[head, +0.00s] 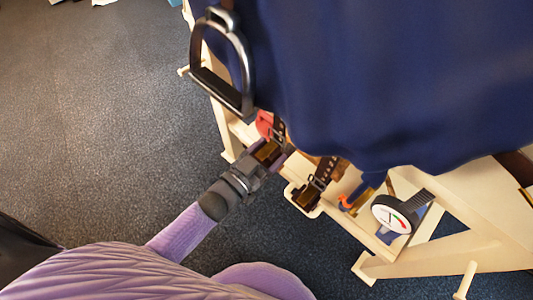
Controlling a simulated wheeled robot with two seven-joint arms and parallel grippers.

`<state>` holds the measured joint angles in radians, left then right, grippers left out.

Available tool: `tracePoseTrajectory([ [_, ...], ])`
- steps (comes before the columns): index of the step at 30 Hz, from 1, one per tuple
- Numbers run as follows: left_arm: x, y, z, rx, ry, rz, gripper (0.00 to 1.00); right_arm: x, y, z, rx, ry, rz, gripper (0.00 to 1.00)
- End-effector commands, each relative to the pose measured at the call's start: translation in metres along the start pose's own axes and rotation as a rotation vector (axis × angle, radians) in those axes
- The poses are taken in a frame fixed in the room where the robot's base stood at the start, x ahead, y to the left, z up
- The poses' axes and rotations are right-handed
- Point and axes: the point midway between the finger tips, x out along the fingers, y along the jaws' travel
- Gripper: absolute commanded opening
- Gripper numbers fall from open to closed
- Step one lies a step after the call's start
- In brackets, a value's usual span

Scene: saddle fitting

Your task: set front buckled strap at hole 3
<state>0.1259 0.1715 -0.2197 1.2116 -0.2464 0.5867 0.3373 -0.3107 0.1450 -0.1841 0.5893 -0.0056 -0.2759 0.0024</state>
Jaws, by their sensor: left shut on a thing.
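Two dark straps with holes hang out from under the blue saddle cloth (390,80). One strap (279,130) is at the left, with metal at its buckle, and runs down to my left gripper (270,153). My left gripper is shut on the brown lower end of this strap, which the jaws partly hide. The other strap (322,172) hangs to the right, with a brown end piece (307,197) at its bottom, apart from my gripper. I cannot tell which hole the buckle pin is in. My right gripper is out of view.
A metal stirrup (246,68) hangs above left of my left gripper. A pale wooden stand (430,262) with a round dial gauge (390,217) is at the right. A red piece (264,123) sits behind the left strap. Dark floor (100,120) at the left is clear.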

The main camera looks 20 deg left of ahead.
Motion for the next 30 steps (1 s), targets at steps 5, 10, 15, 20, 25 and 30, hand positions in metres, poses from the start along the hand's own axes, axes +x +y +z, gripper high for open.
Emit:
tracePoseTrajectory([
  [5, 0.0, 0.0, -0.001, 0.001, 0.003, 0.0, 0.0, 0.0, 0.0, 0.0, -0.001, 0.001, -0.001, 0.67],
  [10, 0.0, 0.0, -0.001, 0.001, 0.003, 0.0, 1.0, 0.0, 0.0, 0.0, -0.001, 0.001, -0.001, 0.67],
  [15, 0.0, 0.0, 0.0, 0.001, 0.003, 0.0, 1.0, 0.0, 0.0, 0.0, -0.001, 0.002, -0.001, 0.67],
  [20, -0.013, 0.0, -0.003, 0.0, 0.001, 0.0, 1.0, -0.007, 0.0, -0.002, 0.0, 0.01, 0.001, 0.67],
  [25, -0.057, 0.0, -0.004, 0.001, 0.001, -0.001, 1.0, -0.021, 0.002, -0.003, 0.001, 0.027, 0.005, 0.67],
  [30, -0.09, 0.0, -0.002, 0.002, 0.001, 0.001, 1.0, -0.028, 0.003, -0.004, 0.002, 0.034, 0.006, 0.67],
])
